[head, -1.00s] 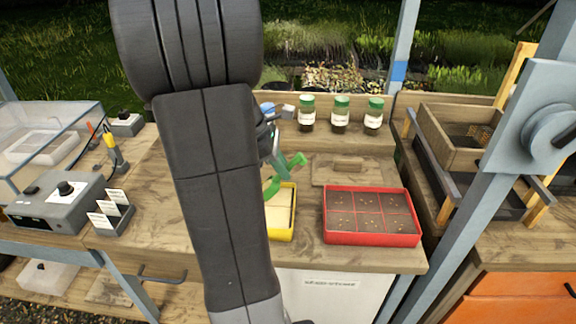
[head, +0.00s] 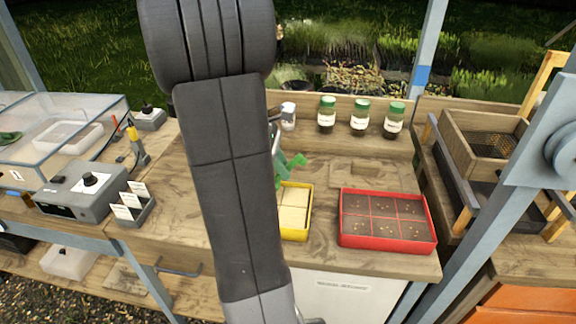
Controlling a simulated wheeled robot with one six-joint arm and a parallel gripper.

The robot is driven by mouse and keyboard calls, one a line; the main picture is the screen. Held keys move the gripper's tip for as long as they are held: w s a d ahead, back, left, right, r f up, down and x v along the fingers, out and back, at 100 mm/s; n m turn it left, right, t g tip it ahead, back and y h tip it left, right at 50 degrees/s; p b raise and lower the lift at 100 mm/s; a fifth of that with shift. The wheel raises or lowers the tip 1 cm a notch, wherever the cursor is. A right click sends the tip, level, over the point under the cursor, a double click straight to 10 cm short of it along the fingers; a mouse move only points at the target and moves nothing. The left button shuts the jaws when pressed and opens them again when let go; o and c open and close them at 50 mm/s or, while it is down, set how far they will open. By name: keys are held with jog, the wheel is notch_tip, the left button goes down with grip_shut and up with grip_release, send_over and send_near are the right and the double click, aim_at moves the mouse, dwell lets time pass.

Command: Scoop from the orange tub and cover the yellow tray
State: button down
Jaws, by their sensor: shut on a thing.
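The yellow tray (head: 309,211) stands on the bench, partly hidden behind my arm. Its visible cells look pale. My gripper (head: 276,128) shows only in part at the right edge of my arm. It is shut on a green scoop (head: 291,167), which is held above and behind the yellow tray. Most of the scoop is hidden, and I cannot tell whether it holds anything. An orange front (head: 505,300) shows at the bottom right, cut off by the frame.
A red tray (head: 388,246) with dark, seed-dotted cells stands right of the yellow tray. Several green-lidded jars (head: 359,118) line the back. A wooden box (head: 463,140) and a blue-grey post (head: 470,220) stand at right. A grey device (head: 82,195) and label holder (head: 131,212) stand left.

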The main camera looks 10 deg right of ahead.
aim_at(291, 161)
jog(key=w+a+p, duration=0.1)
jog(key=a+p, duration=0.1)
jog(key=a, duration=0.4)
jog(key=shift+w+a, duration=0.2)
jog(key=shift+w, duration=0.2)
dwell(0.6)
jog(key=shift+s+d, duration=0.4)
jog(key=shift+d, duration=0.95)
jog(key=shift+s+d, duration=0.35)
jog(key=shift+d, duration=1)
jog(key=shift+s+d, duration=0.4)
jog(key=shift+d, duration=0.95)
jog(key=r+y+p, duration=0.1)
jog(key=p, duration=0.1)
jog(key=shift+r+p, duration=0.25)
jog(key=shift+p, duration=0.1)
jog(key=r+y+p, duration=0.1)
jog(key=p, duration=0.1)
jog(key=t+y+p, duration=0.1)
jog(key=y+p, duration=0.1)
jog(key=shift+r, duration=0.4)
jog(key=shift+d+r+t+y+p, duration=0.1)
jog(key=shift+r+t+y+p, duration=0.3)
jog(key=shift+y+p, duration=0.55)
jog(key=shift+r+y, duration=0.45)
jog(key=shift+y, duration=0.8)
jog(key=shift+f, duration=0.1)
